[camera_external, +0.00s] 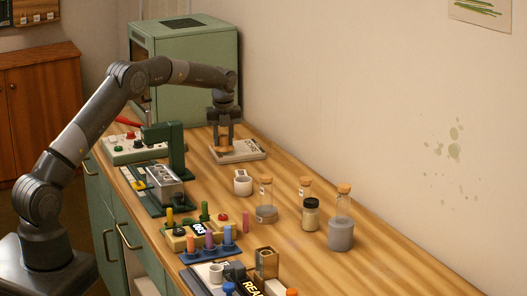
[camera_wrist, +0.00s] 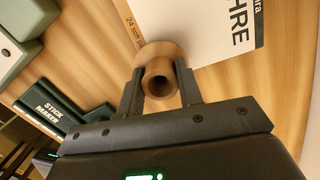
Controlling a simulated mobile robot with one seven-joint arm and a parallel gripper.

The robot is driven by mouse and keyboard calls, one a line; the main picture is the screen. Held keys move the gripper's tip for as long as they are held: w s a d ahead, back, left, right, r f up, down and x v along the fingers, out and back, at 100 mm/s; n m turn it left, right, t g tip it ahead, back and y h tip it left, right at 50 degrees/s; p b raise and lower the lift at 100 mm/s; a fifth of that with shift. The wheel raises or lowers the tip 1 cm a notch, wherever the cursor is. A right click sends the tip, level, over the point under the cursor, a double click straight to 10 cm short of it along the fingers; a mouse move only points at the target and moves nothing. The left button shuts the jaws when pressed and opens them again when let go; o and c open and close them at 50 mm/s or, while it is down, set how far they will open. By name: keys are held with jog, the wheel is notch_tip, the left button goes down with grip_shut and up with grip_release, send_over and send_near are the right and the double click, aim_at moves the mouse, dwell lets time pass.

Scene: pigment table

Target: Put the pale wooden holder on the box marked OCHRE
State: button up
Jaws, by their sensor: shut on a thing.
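The pale wooden holder (camera_wrist: 159,72) is a short round piece with a dark hole. It sits between the two fingers of my gripper (camera_wrist: 160,88), which is shut on it. In the external view my gripper (camera_external: 223,139) points down at the far part of the table, with the holder (camera_external: 222,150) at its tips. The flat white box marked OCHRE (camera_external: 248,153) lies there. In the wrist view the box (camera_wrist: 198,25) shows only partly, with "HRE" readable, and the holder overlaps its edge. I cannot tell whether the holder touches the box.
A green cabinet (camera_external: 183,62) stands behind. The green stick maker (camera_external: 176,150) and a button panel (camera_external: 140,149) are left of the box. A white cup (camera_external: 242,186) and corked glass bottles (camera_external: 341,230) stand nearer. The wood along the wall is mostly clear.

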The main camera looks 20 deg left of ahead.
jog(key=shift+f, duration=0.8)
jog(key=shift+f, duration=0.1)
jog(key=o, duration=1)
